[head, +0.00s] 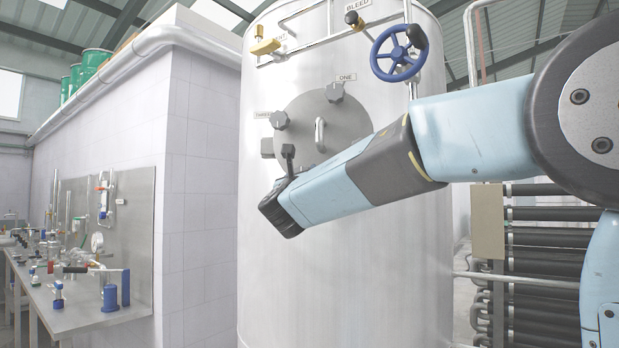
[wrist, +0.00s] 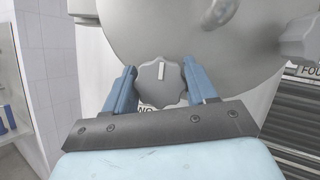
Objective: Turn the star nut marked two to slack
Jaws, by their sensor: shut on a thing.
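My gripper (wrist: 161,84) is shut on a grey lobed star nut (wrist: 154,91), with one blue finger on each side of it. The nut sits at the lower rim of the round grey door (wrist: 178,45), and a pale mark on its face stands about upright. A label below it (wrist: 145,109) is mostly hidden by my gripper, so I cannot read its whole word. In the head view my arm crosses the lower part of the door (head: 352,122) and hides this nut.
Another star nut (wrist: 301,36) is at the right, near a label starting FOU. In the head view a nut (head: 334,92) is by the ONE label and another (head: 279,120) is at the left. A door handle (head: 320,134) and blue handwheel (head: 393,54) stand out from the tank.

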